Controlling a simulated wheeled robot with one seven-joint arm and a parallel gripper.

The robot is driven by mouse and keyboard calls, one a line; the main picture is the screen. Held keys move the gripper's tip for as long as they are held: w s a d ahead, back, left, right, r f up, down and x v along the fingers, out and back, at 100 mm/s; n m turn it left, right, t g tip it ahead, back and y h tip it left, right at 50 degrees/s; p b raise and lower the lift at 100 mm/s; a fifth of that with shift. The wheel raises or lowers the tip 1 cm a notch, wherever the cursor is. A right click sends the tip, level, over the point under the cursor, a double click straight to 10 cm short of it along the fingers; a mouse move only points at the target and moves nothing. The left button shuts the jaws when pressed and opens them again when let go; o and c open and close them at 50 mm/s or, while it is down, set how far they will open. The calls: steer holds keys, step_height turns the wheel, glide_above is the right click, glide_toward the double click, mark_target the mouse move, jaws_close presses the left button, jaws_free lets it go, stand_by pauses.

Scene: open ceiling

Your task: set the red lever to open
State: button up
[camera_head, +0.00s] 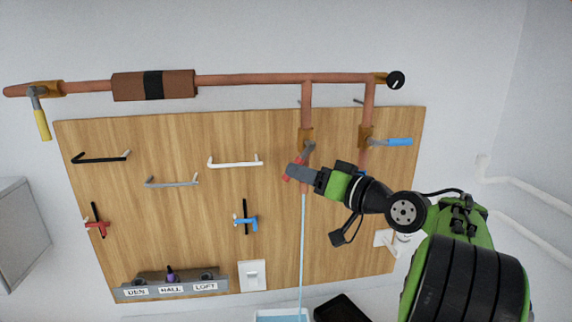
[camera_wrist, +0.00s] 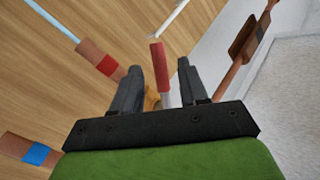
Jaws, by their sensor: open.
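The red lever (camera_head: 287,176) sits on a brass valve (camera_head: 305,136) on the middle vertical copper pipe. Its grey stem runs down and to the left, and my gripper partly hides its red grip in the head view. In the wrist view the red grip (camera_wrist: 158,54) points away from me, its grey stem between my two fingers. My gripper (camera_head: 292,171) is open around the lever; it also shows in the wrist view (camera_wrist: 161,72). I cannot tell whether either finger touches it. A thin pale blue stream (camera_head: 303,240) runs down below this pipe.
A blue-handled valve (camera_head: 400,142) is close on the right, and a yellow lever (camera_head: 42,125) is far left. A white bar handle (camera_head: 235,162) is left of my gripper on the wooden board (camera_head: 200,225). A light blue tray (camera_head: 268,316) is below the stream.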

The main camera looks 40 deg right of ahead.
steer(key=p+x, duration=0.1)
steer(key=x, duration=0.4)
steer(key=shift+w, duration=0.2)
jaws_close()
